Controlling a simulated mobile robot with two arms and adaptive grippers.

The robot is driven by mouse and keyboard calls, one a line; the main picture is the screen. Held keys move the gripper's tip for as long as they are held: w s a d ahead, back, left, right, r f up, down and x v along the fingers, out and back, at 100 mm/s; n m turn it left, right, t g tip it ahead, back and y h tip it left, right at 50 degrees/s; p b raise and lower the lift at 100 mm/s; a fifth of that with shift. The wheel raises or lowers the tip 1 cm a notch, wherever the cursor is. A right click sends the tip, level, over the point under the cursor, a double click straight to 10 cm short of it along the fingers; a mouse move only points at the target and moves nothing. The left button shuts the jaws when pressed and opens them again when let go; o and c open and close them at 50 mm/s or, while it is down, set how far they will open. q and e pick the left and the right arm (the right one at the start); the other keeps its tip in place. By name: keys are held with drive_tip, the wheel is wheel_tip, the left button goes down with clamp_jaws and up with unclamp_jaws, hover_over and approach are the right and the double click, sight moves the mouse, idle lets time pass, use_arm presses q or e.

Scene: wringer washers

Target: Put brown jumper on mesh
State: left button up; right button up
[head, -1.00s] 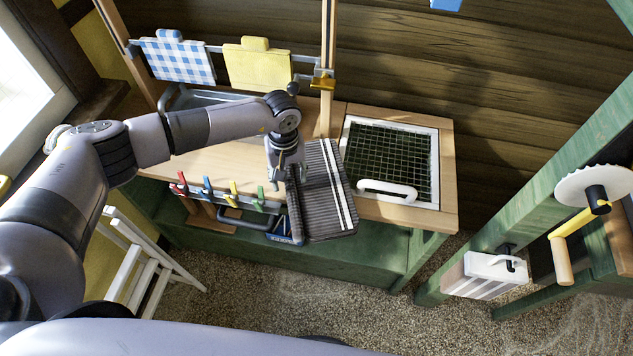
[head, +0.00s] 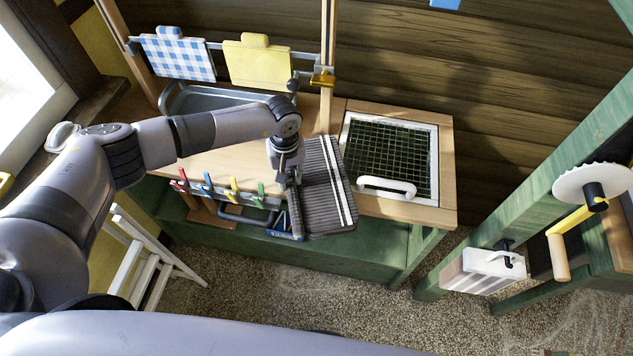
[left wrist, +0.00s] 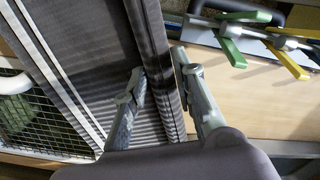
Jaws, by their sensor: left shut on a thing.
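The brown jumper (head: 323,196) looks like a flat, ribbed, dark grey-brown piece with white stripes. It lies slanted across the table's front edge, just left of the mesh. My left gripper (head: 291,183) is shut on its left edge. In the left wrist view, the fingers of the left gripper (left wrist: 160,92) stand on either side of the edge of the jumper (left wrist: 95,65). The mesh (head: 388,158) is a dark grid in a white frame with a white handle (head: 387,187). Part of the mesh (left wrist: 35,128) shows at the left of the wrist view. My right gripper is out of view.
Coloured clips (head: 233,188) line the table front left of the jumper. A blue checked cloth (head: 178,57) and a yellow cloth (head: 257,66) hang on a rail above a metal basin (head: 205,98). A green post (head: 520,195) and yellow crank (head: 575,222) stand at right.

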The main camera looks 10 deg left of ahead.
use_arm(q)
clamp_jaws()
drive_tip(key=shift+w+d+r, duration=0.1)
drive_tip(key=shift+w+r, duration=0.1)
drive_tip(key=shift+r, duration=0.1)
wheel_tip(320, 180, up, 10)
drive_tip(key=f+b, duration=0.1)
drive_tip(key=b, duration=0.2)
drive_tip(key=s+a+r+m+b, duration=0.1)
drive_tip(key=s+r, duration=0.3)
drive_tip(key=s, duration=0.4)
drive_tip(key=s+a+r+m, duration=0.2)
drive_tip(key=s+r+m, duration=0.1)
drive_tip(key=s, duration=0.4)
drive_tip(key=shift+s+a+r+b, duration=0.35)
drive_tip(key=shift+s+r, duration=0.05)
drive_tip(key=shift+r, duration=0.15)
